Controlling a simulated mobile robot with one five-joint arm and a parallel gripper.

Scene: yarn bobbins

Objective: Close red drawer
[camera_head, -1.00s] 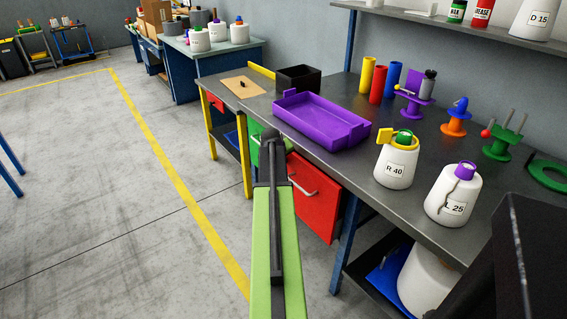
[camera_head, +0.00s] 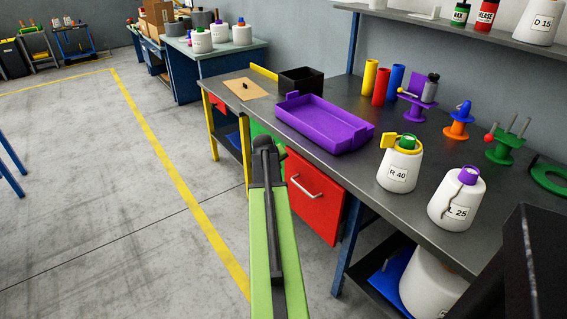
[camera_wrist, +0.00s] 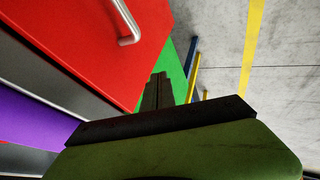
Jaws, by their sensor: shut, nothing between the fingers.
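The red drawer (camera_head: 316,203) is under the dark workbench, its front facing the aisle, with a silver bar handle. Its front sits close below the bench edge; I cannot tell how far it stands out. In the wrist view the red front (camera_wrist: 95,50) fills the upper left, with its handle (camera_wrist: 127,22) at the top. My gripper (camera_head: 268,143) is left of the red front, over the green drawer front in the head view. In the wrist view my gripper's dark fingers (camera_wrist: 159,78) are shut and empty, beside the red front's right edge, with no clear contact.
A green drawer front (camera_head: 264,138) is left of the red one. A smaller red front (camera_head: 215,103) is at the bench's far left. A purple tray (camera_head: 322,125) lies on the bench (camera_head: 375,205) above. The floor to the left is open, with a yellow line (camera_head: 180,187).

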